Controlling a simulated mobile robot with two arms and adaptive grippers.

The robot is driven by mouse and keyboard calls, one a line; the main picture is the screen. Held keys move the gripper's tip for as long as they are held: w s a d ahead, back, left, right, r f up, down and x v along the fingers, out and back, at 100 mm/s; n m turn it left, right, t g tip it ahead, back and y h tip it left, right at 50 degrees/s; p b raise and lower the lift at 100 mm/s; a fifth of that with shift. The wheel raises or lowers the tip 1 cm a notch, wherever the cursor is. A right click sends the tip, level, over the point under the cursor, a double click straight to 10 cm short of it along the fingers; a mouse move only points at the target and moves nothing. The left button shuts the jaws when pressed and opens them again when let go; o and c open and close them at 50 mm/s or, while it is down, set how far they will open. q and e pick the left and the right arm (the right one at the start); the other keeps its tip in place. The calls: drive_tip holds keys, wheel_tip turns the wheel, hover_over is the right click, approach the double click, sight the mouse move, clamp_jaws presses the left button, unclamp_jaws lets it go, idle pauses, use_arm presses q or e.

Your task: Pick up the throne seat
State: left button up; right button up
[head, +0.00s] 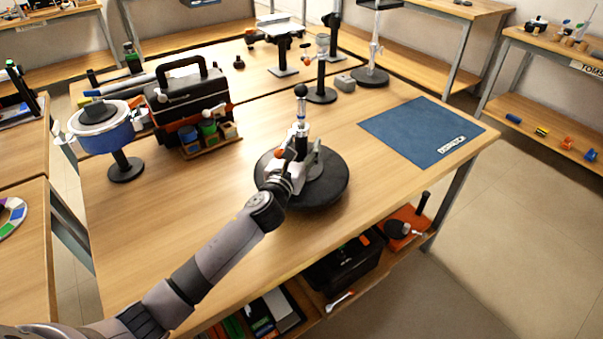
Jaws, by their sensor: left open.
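The throne seat appears to be the thick black round disc (328,192) lying flat on the wooden workbench near the middle of the head view. A silver upright post with a black knob (301,91) rises behind my gripper; I cannot tell if it is fixed to the disc. My left gripper (297,163) is open over the disc, close to the foot of the post. It hides part of the disc, and I cannot tell whether its fingers touch anything. My right gripper is not in view.
A blue mat (405,125) lies at the bench's right. A black toolbox (185,98) and a blue round pad on a stand (108,135) stand at left. Several black-based stands (320,95) are behind. Bare wood lies left of the disc. A lower shelf holds a black bin (345,268).

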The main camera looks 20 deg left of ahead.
use_arm(q)
drive_tip(key=shift+c, duration=0.6)
clamp_jaws()
idle(0.5)
drive_tip(key=shift+w+r, duration=0.15)
drive_tip(key=shift+r, duration=0.1)
